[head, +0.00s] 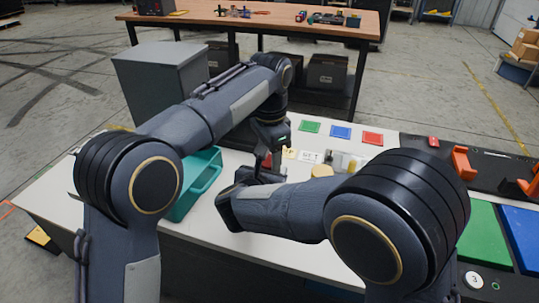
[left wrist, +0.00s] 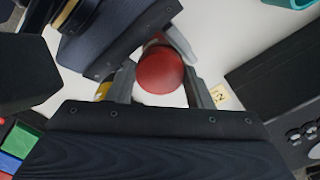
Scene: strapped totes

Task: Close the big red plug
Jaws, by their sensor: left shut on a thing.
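The big red plug (left wrist: 160,70) shows as a round red end in the left wrist view, between the fingers of my left gripper (left wrist: 160,88). The left gripper is shut on it. In the head view my left gripper (head: 267,160) points down over the white table (head: 225,255), and only a bit of red shows there. My right gripper (left wrist: 125,40) is close against the plug's far side, its dark body beside the left fingers. Whether its fingers grip anything is hidden. The plug's lower part and whatever it fits onto are hidden too.
A teal open bin (head: 190,190) stands left of the grippers. Small numbered cards (left wrist: 221,97) lie beside them. Green (head: 310,127), blue (head: 341,132) and red (head: 373,138) squares lie behind. A dark board with orange brackets (head: 463,163) is at the right. A grey cabinet (head: 160,85) stands beyond.

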